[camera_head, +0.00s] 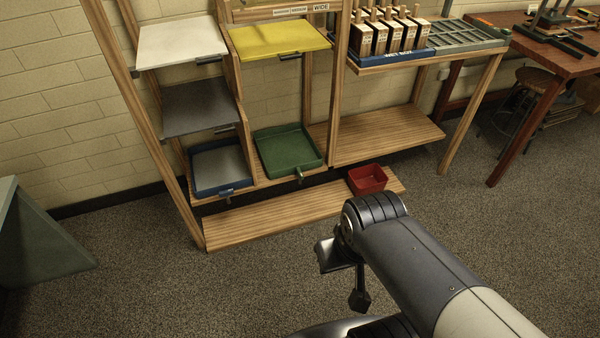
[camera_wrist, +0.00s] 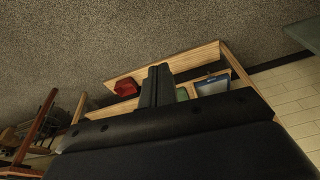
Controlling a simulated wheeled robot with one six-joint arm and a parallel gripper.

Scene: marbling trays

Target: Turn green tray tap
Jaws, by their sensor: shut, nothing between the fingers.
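The green tray (camera_head: 288,152) sits on a low wooden shelf of the rack in the head view. Its small tap (camera_head: 299,174) sticks out at the middle of the tray's front edge. In the wrist view a bit of the green tray (camera_wrist: 182,94) shows beside my fingers, and its tap cannot be made out. My gripper (camera_wrist: 158,72) is shut and empty, its two dark fingers together. In the head view my arm's end is in front of the rack, lower right of the green tray and apart from it.
A blue-rimmed tray (camera_head: 223,188) with its own tap stands left of the green tray. A red bin (camera_head: 367,179) sits on the bottom board (camera_head: 270,212), right of the green tray. White (camera_head: 180,42), grey (camera_head: 198,107) and yellow (camera_head: 278,39) boards lie above.

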